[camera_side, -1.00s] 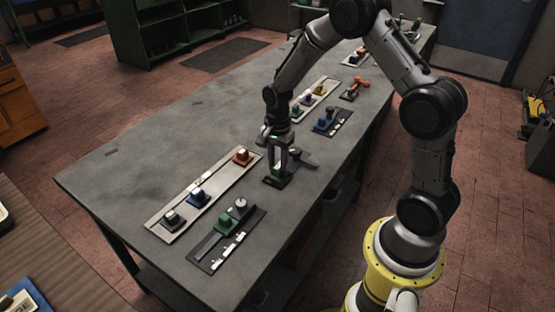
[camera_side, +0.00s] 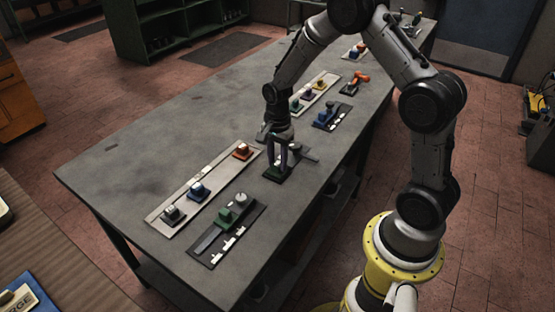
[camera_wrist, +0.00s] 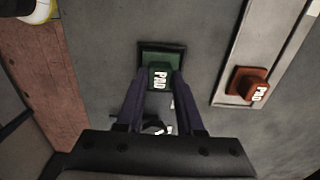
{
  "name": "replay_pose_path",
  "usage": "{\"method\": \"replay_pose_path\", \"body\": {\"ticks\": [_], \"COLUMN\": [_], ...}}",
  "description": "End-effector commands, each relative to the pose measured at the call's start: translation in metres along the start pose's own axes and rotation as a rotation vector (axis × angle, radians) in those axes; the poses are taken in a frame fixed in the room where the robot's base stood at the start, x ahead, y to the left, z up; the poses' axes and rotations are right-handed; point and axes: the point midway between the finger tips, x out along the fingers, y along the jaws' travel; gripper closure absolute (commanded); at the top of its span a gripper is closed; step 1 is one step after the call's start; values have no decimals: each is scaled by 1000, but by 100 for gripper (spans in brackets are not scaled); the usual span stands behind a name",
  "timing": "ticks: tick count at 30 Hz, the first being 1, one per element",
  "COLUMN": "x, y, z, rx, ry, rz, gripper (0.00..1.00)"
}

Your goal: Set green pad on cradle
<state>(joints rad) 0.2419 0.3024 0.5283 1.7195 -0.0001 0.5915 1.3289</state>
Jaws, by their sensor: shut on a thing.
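The green pad (camera_wrist: 159,77) has white PAD lettering and sits between my fingertips in the wrist view, with a dark green square base (camera_wrist: 160,48) showing beyond it. My gripper (camera_side: 277,168) is shut on this pad and points down, low over the table. In the side view, the fingers partly hide a dark plate (camera_side: 269,180) with a grey lever-like part (camera_side: 303,156) beside it. White and black parts (camera_wrist: 158,126) show between the fingers in the wrist view. I cannot tell for sure which part is the cradle, or whether the pad touches it.
A pale strip (camera_side: 218,172) left of my gripper carries an orange pad (camera_side: 241,151), a blue pad (camera_side: 197,190) and a dark pad (camera_side: 173,214). A dark tray (camera_side: 207,248) in front holds a green block (camera_side: 226,216). The table's left side is bare.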

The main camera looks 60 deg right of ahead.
Motion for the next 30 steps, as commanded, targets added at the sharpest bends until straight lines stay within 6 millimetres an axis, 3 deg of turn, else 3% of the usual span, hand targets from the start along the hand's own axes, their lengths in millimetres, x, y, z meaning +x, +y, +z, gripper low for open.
{"method": "replay_pose_path", "body": {"ticks": [10,11,15,17,26,30], "x": [4,4,4,4,2,-9], "y": [0,0,0,0,0,-1], "z": [0,0,0,0,0,0], "rx": [0,0,0,0,0,0], "ry": [0,0,0,0,0,1], "rz": [0,0,0,0,0,-3], "gripper": [100,62,37,29,29,29]}}
